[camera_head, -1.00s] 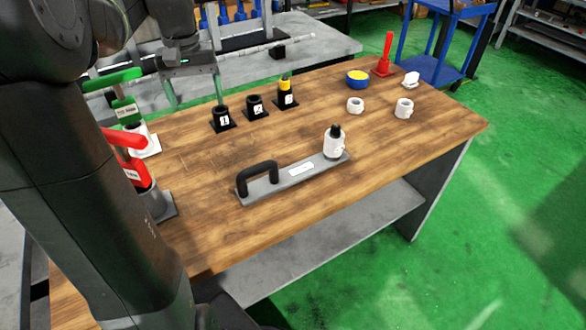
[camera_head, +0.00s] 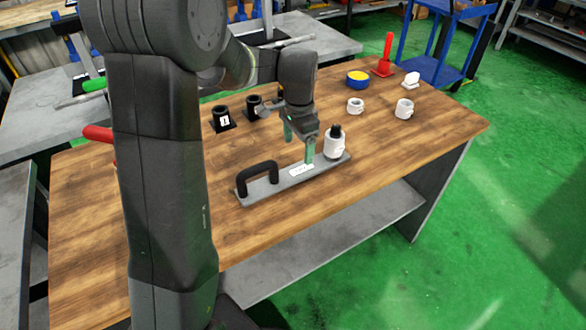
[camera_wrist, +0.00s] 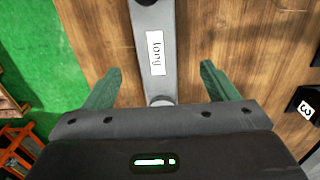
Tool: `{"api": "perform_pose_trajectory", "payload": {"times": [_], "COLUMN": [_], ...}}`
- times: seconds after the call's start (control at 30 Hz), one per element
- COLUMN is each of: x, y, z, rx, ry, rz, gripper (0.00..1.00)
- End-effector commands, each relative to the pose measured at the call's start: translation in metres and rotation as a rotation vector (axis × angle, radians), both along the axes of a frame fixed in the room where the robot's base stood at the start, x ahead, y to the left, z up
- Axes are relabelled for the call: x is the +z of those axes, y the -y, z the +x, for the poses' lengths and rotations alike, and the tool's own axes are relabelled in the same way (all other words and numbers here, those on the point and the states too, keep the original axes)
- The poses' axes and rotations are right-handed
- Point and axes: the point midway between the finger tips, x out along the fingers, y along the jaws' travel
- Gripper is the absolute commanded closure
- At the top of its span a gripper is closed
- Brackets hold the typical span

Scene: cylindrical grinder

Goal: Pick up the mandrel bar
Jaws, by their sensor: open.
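A flat grey bar (camera_head: 283,186), which I take for the mandrel bar, lies on the wooden table. It has a black arched handle (camera_head: 257,178) at its left end and a white cylinder with a black top (camera_head: 334,145) at its right end. My gripper (camera_head: 299,150) is open above the bar, near the white cylinder. In the wrist view the bar (camera_wrist: 153,22), with a label reading "long", runs between the two spread green fingers of my gripper (camera_wrist: 160,84). No contact with the bar shows. The gripper body hides the bar's lower part there.
Black numbered holders (camera_head: 222,119) stand behind the bar; the third is mostly hidden by my gripper. White rings (camera_head: 404,108), a blue and yellow round piece (camera_head: 357,79) and a red-handled piece (camera_head: 383,68) stand at the far right. The table (camera_head: 400,145) is clear right of the bar.

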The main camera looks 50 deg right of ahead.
Motion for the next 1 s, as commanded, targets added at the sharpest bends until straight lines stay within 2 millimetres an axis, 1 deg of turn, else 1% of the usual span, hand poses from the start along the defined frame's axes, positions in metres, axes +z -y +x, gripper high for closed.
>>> {"api": "perform_pose_trajectory", "payload": {"times": [0.03,0.1,0.27,0.33,0.5,0.6,0.7,0.9,0.97,1.0], "x": [-0.009,-0.016,-0.026,-0.033,-0.059,-0.07,-0.074,-0.075,-0.075,-0.075], "y": [0.0,0.0,0.0,-0.001,-0.002,-0.002,-0.002,-0.001,-0.001,-0.001], "z": [0.0,0.0,0.0,-0.002,-0.006,-0.006,-0.006,-0.006,-0.006,-0.006], "rx": [0.001,0.001,0.001,0.001,0.001,0.002,0.002,0.002,0.002,0.002], "ry": [-0.002,-0.001,0.0,-0.001,-0.001,-0.001,0.0,0.0,0.0,0.0], "rz": [0.004,0.001,0.0,0.002,0.002,0.001,0.0,0.0,0.0,0.0], "gripper": [0.2,0.2,0.2,0.2,0.2,0.2,0.2,0.2,0.32,0.4]}}
